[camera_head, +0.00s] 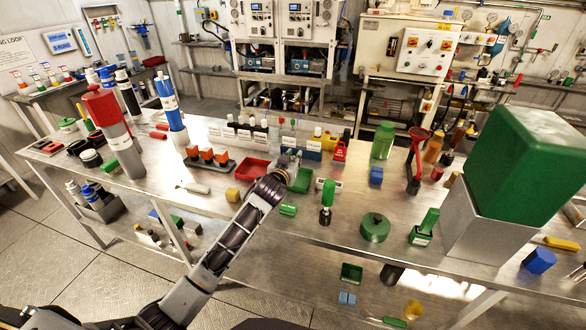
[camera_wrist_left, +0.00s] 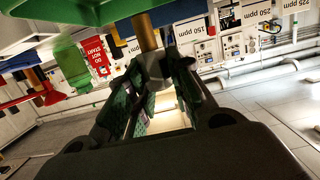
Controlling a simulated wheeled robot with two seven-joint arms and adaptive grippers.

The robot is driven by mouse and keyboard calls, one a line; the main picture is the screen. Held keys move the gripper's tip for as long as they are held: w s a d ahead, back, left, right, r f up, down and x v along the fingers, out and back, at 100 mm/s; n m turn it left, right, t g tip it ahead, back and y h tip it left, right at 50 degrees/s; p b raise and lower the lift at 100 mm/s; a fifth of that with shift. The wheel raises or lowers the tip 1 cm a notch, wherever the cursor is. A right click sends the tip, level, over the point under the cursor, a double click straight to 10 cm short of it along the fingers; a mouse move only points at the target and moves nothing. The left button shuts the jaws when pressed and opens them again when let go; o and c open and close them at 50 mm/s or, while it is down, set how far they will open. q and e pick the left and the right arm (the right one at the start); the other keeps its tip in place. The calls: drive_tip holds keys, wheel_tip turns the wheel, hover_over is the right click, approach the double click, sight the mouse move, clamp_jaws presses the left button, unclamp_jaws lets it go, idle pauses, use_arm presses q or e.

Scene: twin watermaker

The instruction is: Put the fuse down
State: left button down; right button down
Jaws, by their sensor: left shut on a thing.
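My left gripper (camera_head: 290,162) is low over the middle of the steel bench, seen mostly from behind its wrist. In the left wrist view the gripper (camera_wrist_left: 157,78) has its green-padded fingers closed around a small piece with a grey faceted body and a brass-coloured shaft, which I take to be the fuse (camera_wrist_left: 151,62). In the head view the wrist hides this piece, and I cannot tell whether it touches anything. My right gripper does not show.
Green items stand close on the right, including a round green container (camera_head: 375,227). Labelled bottles (camera_head: 243,128) stand behind. A large green box (camera_head: 530,160) fills the right end.

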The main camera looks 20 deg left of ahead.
use_arm(q)
drive_tip(key=shift+f, duration=0.3)
wheel_tip(320, 180, down, 3)
drive_tip(key=shift+r, duration=0.2)
drive_tip(key=shift+f, duration=0.25)
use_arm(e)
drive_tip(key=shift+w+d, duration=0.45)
use_arm(q)
drive_tip(key=shift+f, duration=0.15)
